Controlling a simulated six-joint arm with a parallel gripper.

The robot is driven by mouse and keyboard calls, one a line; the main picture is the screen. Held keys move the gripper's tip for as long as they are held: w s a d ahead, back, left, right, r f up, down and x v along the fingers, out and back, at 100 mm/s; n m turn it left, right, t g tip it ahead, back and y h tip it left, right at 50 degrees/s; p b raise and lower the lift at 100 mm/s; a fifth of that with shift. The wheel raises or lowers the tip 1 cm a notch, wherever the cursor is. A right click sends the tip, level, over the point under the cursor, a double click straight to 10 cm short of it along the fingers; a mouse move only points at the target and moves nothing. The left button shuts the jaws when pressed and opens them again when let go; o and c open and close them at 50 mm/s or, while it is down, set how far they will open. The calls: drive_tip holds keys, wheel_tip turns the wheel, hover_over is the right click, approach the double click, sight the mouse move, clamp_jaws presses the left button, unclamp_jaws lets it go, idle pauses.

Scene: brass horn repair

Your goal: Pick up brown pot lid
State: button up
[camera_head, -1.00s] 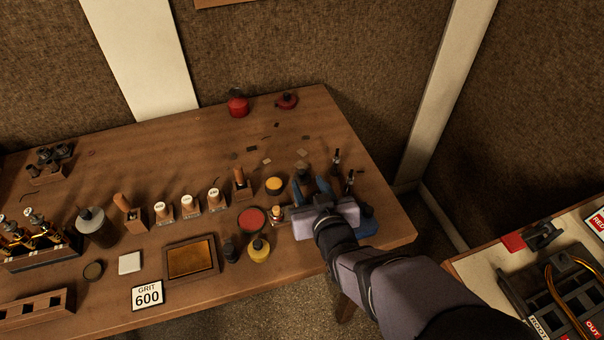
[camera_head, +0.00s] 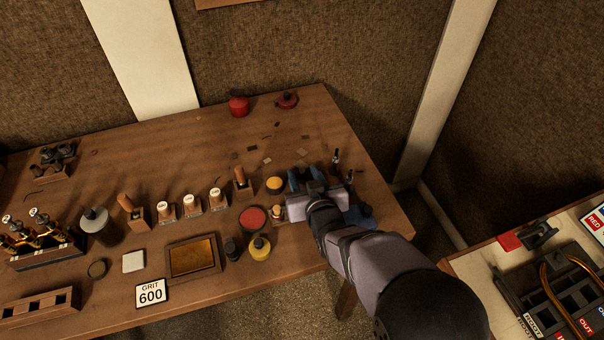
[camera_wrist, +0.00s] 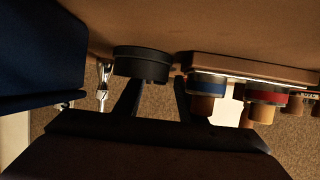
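No brown pot lid can be made out for certain. In the wrist view, a dark round pot or lid (camera_wrist: 141,65) sits against the table surface, which is at the top of that picture. My gripper (camera_wrist: 157,90) has its two dark fingers apart, with an empty gap between them. The left finger's tip overlaps the dark round thing, and I cannot tell if they touch. In the head view, my gripper (camera_head: 306,177) is low over the table's right part and hides what is under it.
A yellow-topped pot (camera_head: 275,185), a red-topped pot (camera_head: 252,219) and a yellow jar (camera_head: 258,249) stand left of my gripper. Thin upright tools (camera_head: 336,160) and a blue object (camera_head: 360,215) are on its right. The table's back middle is mostly clear, with scraps.

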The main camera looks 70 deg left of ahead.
sight(304, 182)
clamp_jaws()
drive_tip(key=shift+r, duration=0.1)
wheel_tip(304, 182, up, 10)
drive_tip(key=w+r+p, duration=0.1)
drive_tip(key=w+p, duration=0.1)
drive_tip(key=s+n+g+p, duration=0.1)
drive_tip(key=s+g, duration=0.1)
drive_tip(key=s, duration=0.1)
drive_tip(key=s+f+n+g+p, duration=0.1)
drive_tip(key=s+n, duration=0.1)
drive_tip(key=s+d+f+n+g+p, duration=0.1)
drive_tip(key=s+g+p, duration=0.1)
drive_tip(key=s, duration=0.1)
drive_tip(key=shift+s+f+n+g+h, duration=0.1)
drive_tip(key=shift+s+n+g+h, duration=0.2)
drive_tip(key=shift+n, duration=0.1)
drive_tip(key=shift+s, duration=0.1)
idle(0.4)
